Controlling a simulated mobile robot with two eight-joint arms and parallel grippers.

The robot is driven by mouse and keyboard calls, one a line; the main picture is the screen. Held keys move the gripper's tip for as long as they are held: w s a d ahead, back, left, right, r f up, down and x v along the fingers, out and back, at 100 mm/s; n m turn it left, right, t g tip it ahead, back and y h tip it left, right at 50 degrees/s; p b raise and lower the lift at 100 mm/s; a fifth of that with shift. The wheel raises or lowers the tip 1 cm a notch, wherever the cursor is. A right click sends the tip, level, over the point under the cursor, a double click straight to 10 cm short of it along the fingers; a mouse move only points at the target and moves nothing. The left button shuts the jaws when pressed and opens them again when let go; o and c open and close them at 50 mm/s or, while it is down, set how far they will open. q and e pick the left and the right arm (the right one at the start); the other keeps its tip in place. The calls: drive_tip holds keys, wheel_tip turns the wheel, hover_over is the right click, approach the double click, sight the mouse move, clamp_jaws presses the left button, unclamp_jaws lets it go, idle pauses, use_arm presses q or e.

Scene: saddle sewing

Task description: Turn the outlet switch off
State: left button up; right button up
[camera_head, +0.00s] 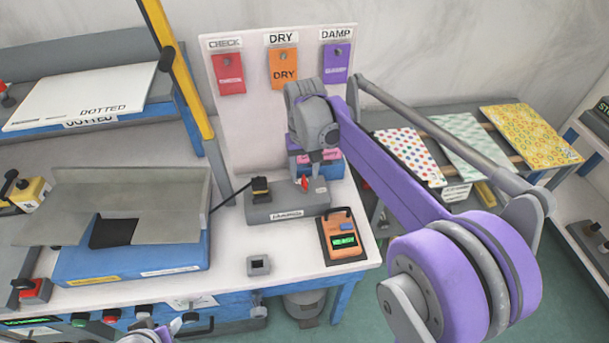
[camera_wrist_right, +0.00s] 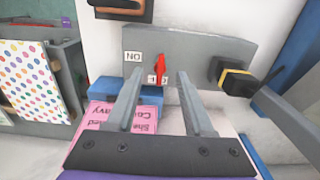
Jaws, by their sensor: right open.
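The grey outlet block (camera_head: 285,208) sits on the white table, and its grey face also fills the upper middle of the right wrist view (camera_wrist_right: 190,50). The red switch lever (camera_head: 305,183) stands up from it. In the right wrist view the lever (camera_wrist_right: 159,68) is beside a small label, with an upside-down "ON" label to its left. My right gripper (camera_head: 315,168) is above the outlet. In its wrist view the open fingers (camera_wrist_right: 157,80) point at the outlet, one on each side of the lever, with nothing held. A grey part of my left arm shows at the bottom edge; its jaws are unclear.
A black-and-yellow plug (camera_head: 261,188) with a cable is in the outlet. An orange meter (camera_head: 343,240) lies in front on the right. A white tag board (camera_head: 245,125) rises at the back.

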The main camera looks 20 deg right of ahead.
sight(305, 180)
wheel_tip(305, 180, up, 9)
drive_tip(key=shift+f, duration=0.15)
idle(0.5)
